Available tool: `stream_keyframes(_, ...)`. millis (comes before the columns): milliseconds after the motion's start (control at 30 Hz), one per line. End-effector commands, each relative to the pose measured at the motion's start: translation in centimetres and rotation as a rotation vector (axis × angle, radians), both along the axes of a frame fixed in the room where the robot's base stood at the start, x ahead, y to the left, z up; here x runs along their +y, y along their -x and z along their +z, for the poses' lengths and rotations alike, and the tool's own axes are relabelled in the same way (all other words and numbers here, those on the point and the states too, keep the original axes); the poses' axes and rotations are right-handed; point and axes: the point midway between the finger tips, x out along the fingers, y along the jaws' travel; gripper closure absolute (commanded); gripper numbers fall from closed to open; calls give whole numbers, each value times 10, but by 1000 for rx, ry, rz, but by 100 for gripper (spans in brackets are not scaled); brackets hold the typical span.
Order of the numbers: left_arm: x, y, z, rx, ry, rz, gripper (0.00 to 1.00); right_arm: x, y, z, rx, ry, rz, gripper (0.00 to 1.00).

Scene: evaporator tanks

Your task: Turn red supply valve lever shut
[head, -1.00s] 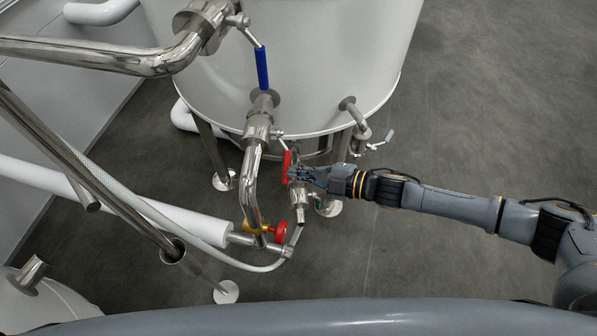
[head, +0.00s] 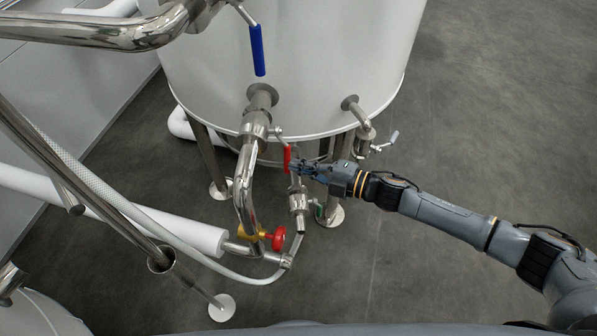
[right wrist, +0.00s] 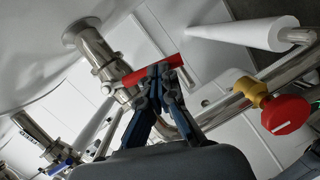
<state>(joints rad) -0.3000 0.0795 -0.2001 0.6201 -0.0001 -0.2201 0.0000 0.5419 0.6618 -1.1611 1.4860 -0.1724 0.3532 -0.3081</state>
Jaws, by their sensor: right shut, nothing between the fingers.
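The red lever (head: 287,158) is a short red handle on the steel valve below the white tank. It hangs down beside the pipe in the head view. In the right wrist view the red lever (right wrist: 152,70) lies slantwise across the steel pipe. My right gripper (head: 294,167) is shut, with its fingertips right at the lever's lower part. In the right wrist view its fingertips (right wrist: 163,68) meet at the lever's right end and cover a little of it; I cannot tell whether they touch. My left gripper is not in view.
A blue lever (head: 257,50) is above on the white tank (head: 330,70). A red round knob (head: 278,238) on a brass valve is below. A small valve (head: 365,140) is at the right. A clear hose (head: 115,200) and white pipe (head: 150,217) run left. Floor to the right is free.

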Motion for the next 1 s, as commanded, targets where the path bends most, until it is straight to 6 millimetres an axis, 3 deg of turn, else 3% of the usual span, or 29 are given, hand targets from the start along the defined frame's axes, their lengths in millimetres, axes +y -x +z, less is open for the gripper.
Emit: stream_keyframes(1000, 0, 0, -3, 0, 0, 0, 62, 1, -7, -4, 2, -1, 3, 100)
